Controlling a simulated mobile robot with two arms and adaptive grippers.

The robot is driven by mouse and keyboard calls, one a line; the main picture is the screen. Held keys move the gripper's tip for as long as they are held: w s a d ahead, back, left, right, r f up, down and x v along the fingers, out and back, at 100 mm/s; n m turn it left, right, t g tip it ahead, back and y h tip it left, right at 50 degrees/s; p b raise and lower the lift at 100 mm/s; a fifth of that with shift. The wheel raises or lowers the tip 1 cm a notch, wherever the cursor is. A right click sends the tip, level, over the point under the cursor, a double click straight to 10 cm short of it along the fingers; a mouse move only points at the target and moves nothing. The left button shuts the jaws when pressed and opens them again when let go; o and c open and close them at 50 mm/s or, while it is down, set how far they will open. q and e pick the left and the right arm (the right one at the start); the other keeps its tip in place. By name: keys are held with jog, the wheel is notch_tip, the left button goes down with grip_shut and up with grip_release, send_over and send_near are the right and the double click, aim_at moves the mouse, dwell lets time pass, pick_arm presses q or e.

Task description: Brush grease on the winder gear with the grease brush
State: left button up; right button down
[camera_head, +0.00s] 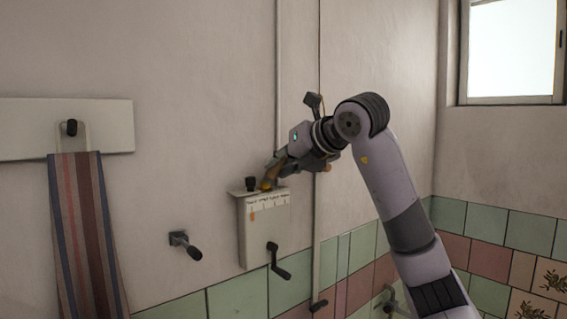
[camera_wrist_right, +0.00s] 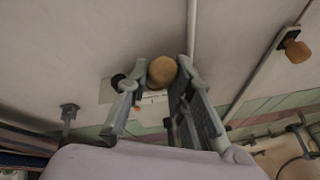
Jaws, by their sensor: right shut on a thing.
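The winder (camera_head: 264,228) is a pale box on the wall with a scale-like strip near its top and a dark crank (camera_head: 279,262) below. My right gripper (camera_head: 282,166) is just above the box top, shut on the grease brush (camera_head: 273,173). The brush is brownish and slants down to the box top. In the right wrist view the brush's round tan handle end (camera_wrist_right: 162,70) sits between the two fingers (camera_wrist_right: 164,84). A small orange-yellow spot (camera_head: 266,185) shows at the brush's lower end; I cannot tell whether it touches the gear. The gear is not clearly visible. My left gripper is out of view.
A dark knob (camera_head: 251,183) stands on the box top at left. A wall handle (camera_head: 186,245) sticks out left of the box. A striped cloth (camera_head: 85,230) hangs at far left. A vertical pipe (camera_head: 317,235) runs close at right. A window (camera_head: 511,50) is at upper right.

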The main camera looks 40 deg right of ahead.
jog(key=shift+d, duration=0.1)
dwell(0.7)
jog(key=shift+w+d, duration=0.1)
jog(key=shift+d, duration=0.25)
jog(key=shift+a, duration=0.55)
jog(key=shift+d, duration=0.5)
dwell(1.9)
jog(key=shift+a, duration=0.1)
